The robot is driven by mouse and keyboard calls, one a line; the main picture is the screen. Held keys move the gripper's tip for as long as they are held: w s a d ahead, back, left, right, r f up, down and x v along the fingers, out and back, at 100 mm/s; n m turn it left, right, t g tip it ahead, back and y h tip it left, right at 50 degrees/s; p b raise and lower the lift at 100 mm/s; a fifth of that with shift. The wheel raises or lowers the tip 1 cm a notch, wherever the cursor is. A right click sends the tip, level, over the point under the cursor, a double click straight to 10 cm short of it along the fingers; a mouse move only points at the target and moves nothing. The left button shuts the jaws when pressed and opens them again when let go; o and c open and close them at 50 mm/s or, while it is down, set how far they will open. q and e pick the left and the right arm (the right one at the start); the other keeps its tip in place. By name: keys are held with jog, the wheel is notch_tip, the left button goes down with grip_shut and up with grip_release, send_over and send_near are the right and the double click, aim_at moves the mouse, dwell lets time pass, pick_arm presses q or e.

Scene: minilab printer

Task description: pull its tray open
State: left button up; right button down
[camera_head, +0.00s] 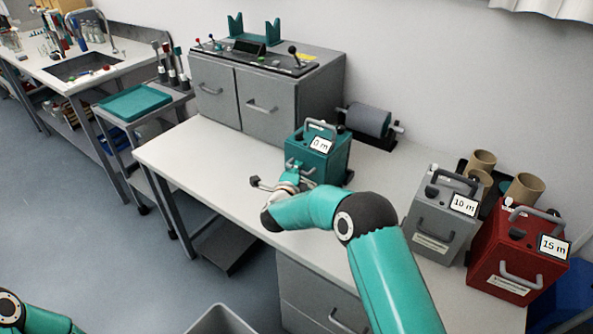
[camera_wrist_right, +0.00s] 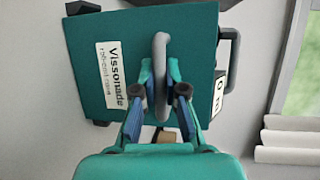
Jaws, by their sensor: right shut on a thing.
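A teal box labelled "0 m" (camera_head: 333,155) stands upright on the white bench, with a grey handle on its front and another on top. My right gripper (camera_head: 299,172) reaches the front of this box. In the right wrist view, the teal box (camera_wrist_right: 88,72) fills the upper middle, with a "Vissonade" label, and my right gripper (camera_wrist_right: 166,91) is shut on its grey front handle (camera_wrist_right: 161,50). No gap showing an open tray can be made out; the gripper and arm hide part of the front. My left gripper is out of view.
A grey box labelled "10 m" (camera_head: 437,222) and a red box labelled "15 m" (camera_head: 500,257) stand to the right on the bench (camera_head: 190,153). A grey cabinet (camera_head: 312,93) and a roller (camera_head: 368,120) stand behind. The bench left of the teal box is clear.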

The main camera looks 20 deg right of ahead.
jog(key=s+a+b, duration=0.6)
jog(key=s+a, duration=0.1)
jog(key=a, duration=0.2)
jog(key=shift+s+a, duration=0.2)
jog(key=shift+a, duration=0.2)
jog(key=c, duration=1.5)
grip_release()
jog(key=shift+f, duration=0.1)
jog(key=v, duration=1.2)
